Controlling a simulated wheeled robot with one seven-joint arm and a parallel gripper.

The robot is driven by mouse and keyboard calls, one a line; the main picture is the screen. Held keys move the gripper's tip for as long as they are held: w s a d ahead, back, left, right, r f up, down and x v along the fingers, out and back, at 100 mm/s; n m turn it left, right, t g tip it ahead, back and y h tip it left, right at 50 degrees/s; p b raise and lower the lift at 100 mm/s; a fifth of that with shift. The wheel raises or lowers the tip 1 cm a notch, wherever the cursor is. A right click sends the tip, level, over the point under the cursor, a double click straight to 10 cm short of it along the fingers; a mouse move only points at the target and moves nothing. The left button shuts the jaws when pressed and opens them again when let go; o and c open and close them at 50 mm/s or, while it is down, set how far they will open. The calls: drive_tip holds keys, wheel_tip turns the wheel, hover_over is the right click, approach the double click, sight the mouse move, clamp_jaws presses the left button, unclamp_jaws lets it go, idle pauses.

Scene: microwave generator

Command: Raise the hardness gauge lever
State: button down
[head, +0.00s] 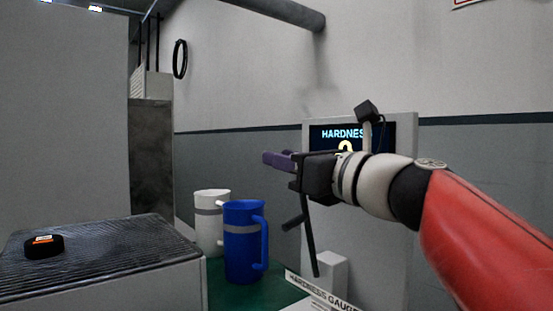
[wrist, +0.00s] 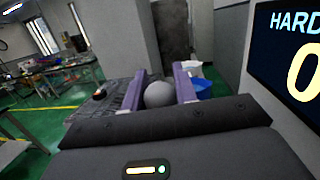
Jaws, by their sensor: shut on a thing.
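The hardness gauge (head: 410,135) is a pale upright panel with a dark screen reading "HARDNESS"; the large yellow digit under it is a 0 in the wrist view (wrist: 297,50). My gripper (head: 278,159) is in front of the panel, pointing left. In the wrist view its purple fingers (wrist: 162,88) are on either side of a grey round knob (wrist: 158,95), which appears to be the lever's end. The head view hides the knob behind the fingers. A dark thin rod (head: 309,240) slopes below my gripper; its upper end is hidden.
A blue mug (head: 244,245) and a white mug (head: 210,205) stand on a green surface left of the gauge. A dark ribbed platform (head: 110,255) at left holds a small black round object (head: 44,247). A "HARDNESS GAUGE" label (head: 318,292) lies at the front.

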drive_tip(key=shift+w+d, duration=0.15)
drive_tip(key=shift+d, duration=0.1)
drive_tip(key=c, duration=1.2)
unclamp_jaws()
drive_tip(key=shift+d, duration=0.1)
drive_tip(key=shift+o, duration=0.5)
drive_tip(key=v, duration=0.7)
drive_tip(key=shift+s+f+b, duration=0.15)
drive_tip(key=shift+s+b, duration=0.2)
drive_tip(key=shift+b, duration=0.1)
drive_tip(key=shift+d, duration=0.2)
